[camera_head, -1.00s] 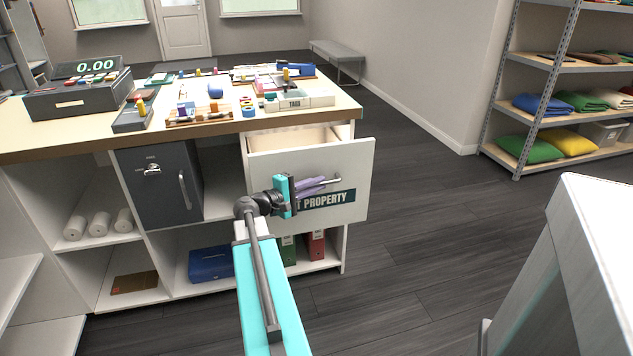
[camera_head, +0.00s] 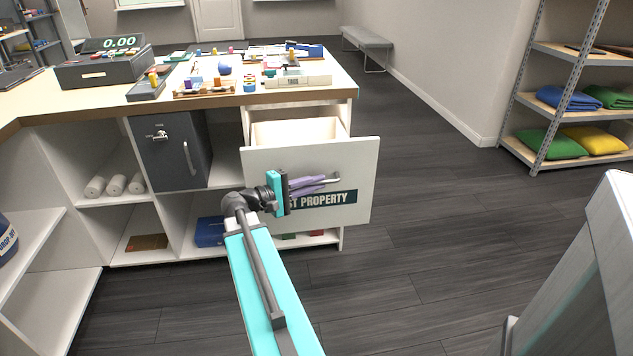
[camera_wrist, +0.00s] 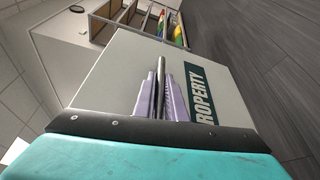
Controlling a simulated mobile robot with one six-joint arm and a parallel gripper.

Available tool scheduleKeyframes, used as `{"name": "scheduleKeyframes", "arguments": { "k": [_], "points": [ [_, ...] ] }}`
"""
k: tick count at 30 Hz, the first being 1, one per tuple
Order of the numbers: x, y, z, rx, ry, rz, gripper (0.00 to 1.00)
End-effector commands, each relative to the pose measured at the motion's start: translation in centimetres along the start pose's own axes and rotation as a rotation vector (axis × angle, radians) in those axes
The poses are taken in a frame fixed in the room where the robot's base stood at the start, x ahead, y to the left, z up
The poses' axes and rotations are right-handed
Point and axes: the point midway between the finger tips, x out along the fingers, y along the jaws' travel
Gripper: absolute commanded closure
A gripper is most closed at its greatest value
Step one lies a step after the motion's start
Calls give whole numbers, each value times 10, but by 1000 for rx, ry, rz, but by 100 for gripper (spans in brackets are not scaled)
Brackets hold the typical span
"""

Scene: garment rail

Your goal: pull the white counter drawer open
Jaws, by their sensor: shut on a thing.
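The white counter drawer (camera_head: 359,160) stands out from the counter, open, with its bare inside showing behind the front panel. Its front bears a dark label ending in "T PROPERTY", and the panel also shows in the wrist view (camera_wrist: 120,65). My gripper (camera_head: 318,184) is at the drawer front, its purple fingers shut on the drawer's bar handle (camera_head: 331,180). In the wrist view the fingers (camera_wrist: 161,95) lie either side of the dark bar. The gripper covers the label's left part and most of the handle.
The counter top (camera_head: 200,97) carries a till (camera_head: 105,68), trays and small items. A dark grey cabinet (camera_head: 170,150) sits under it, left of the drawer. Shelving (camera_head: 560,100) stands at the right. The dark floor (camera_head: 430,190) right of the drawer is clear.

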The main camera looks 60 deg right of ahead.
Motion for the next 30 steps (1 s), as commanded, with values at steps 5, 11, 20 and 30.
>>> {"name": "scheduleKeyframes", "arguments": {
  "k": [5,11,20,30],
  "points": [
    [-3,-1,-3,3,6,-3,100],
    [-3,-1,-5,3,12,-4,86],
    [0,0,-3,3,6,-2,71],
    [-9,1,-2,2,5,-1,71]
  ]
}}
